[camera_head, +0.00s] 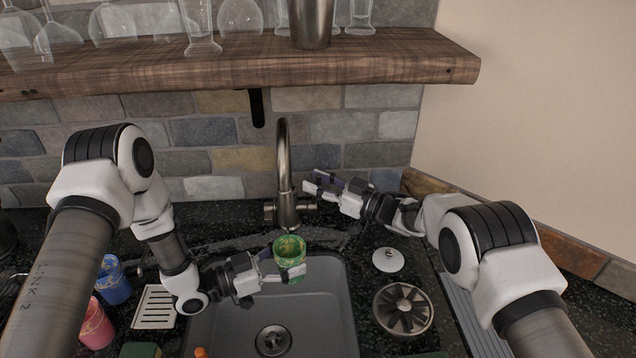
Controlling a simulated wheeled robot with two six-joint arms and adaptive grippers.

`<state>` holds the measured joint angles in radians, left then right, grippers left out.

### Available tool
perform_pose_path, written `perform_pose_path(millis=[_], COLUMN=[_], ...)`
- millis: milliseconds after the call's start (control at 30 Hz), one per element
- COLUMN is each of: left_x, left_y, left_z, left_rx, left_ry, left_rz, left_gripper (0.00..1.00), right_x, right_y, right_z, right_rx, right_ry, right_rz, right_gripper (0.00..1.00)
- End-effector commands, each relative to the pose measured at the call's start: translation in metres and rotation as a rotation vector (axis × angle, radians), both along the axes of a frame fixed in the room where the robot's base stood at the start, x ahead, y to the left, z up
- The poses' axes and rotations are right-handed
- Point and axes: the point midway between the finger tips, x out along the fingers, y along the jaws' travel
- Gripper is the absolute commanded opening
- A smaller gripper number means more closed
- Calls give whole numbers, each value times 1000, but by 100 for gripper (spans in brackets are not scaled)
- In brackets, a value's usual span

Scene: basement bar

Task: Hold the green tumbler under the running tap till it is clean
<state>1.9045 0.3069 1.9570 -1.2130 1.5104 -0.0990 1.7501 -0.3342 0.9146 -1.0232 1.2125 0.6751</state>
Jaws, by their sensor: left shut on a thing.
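The green tumbler (289,246) is upright above the grey sink (313,312), with brownish and yellowish patches on it. My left gripper (284,273) is shut on its side, with fingers covering part of its lower wall. The metal tap (284,160) stands behind the sink, its arched spout above the tumbler. I can make out no water stream between spout and tumbler. My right gripper (316,184) is beside the tap on the right, just above its base and handle. Its fingers look apart with nothing between them; I cannot tell whether it touches the handle.
A blue cup (113,281), a pink cup (96,326) and a white slotted dish (156,307) stand left of the sink. A white round lid (388,259) and a finned metal disc (403,308) lie right. A wooden shelf (225,66) with glasses hangs above.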

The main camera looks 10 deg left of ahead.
Motion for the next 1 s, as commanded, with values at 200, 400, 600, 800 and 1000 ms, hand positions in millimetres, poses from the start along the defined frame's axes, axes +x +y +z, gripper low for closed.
perform_pose_path(millis=[200,400,600,800,1000], left_x=[0,0,0,0,0], left_y=[0,0,0,0,0], left_z=[0,0,0,0,0], left_rx=[-1,-1,-1,-1,-1], left_ry=[-1,-1,-1,-1,-1], left_rz=[0,0,0,0,0], left_gripper=[19,19,19,19,19], right_x=[-4,-15,-22,-22,-22], right_y=[-16,-53,-71,-71,-71], right_z=[-1,-4,-6,-6,-6], right_rx=[-1,-1,0,0,0], right_ry=[2,3,0,0,0], right_rz=[-2,-3,0,1,0], right_gripper=[38,38,38,38,38])
